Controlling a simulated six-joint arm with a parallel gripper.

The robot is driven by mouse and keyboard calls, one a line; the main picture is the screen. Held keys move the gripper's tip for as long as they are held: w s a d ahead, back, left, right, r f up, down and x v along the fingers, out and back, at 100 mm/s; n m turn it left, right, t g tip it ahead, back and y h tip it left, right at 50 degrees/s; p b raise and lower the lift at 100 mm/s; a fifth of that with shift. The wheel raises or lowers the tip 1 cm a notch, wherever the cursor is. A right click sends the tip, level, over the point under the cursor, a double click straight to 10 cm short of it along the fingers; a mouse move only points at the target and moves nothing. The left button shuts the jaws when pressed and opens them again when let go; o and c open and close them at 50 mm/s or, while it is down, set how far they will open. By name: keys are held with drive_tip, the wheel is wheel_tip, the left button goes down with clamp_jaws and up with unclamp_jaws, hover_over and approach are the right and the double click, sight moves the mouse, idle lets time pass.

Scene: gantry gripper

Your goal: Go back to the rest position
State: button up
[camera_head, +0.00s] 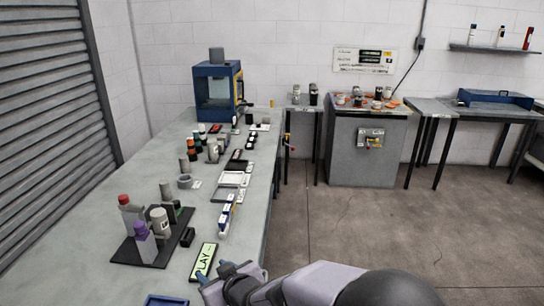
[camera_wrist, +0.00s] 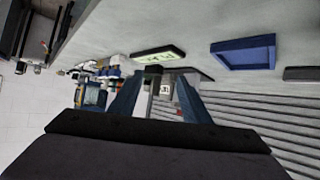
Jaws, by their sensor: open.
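My gripper (camera_head: 231,273) is at the bottom of the head view, at the near right edge of the long grey bench (camera_head: 118,190). The green sign also shows in the wrist view (camera_wrist: 158,54), beyond the fingers. My arm comes in from the bottom right of the head view.
A dark tray (camera_head: 125,253) with several bottles stands left of the sign. A blue tray (camera_wrist: 246,52) lies near the bench's front. Many small items line the bench up to a blue machine (camera_head: 239,85). Open floor (camera_head: 345,225) lies to the right.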

drive_tip(key=w+d+f+m+h, duration=0.2)
drive_tip(key=d+m+h, duration=0.1)
drive_tip(key=d, duration=0.9)
drive_tip(key=s+d+f+m+g+h, duration=0.1)
drive_tip(key=s+d+f+g+h, duration=0.1)
drive_tip(key=s+d, duration=0.35)
drive_tip(key=s+d+f+m+g+h, duration=0.2)
drive_tip(key=s+d, duration=0.1)
drive_tip(key=d, duration=0.6)
drive_tip(key=s+d+m+g, duration=0.3)
drive_tip(key=s+d+g, duration=0.35)
drive_tip(key=s, duration=0.75)
wheel_tip(320, 180, up, 11)
drive_tip(key=d+t+p, duration=0.1)
drive_tip(key=p, duration=1.1)
drive_tip(key=shift+h, duration=0.4)
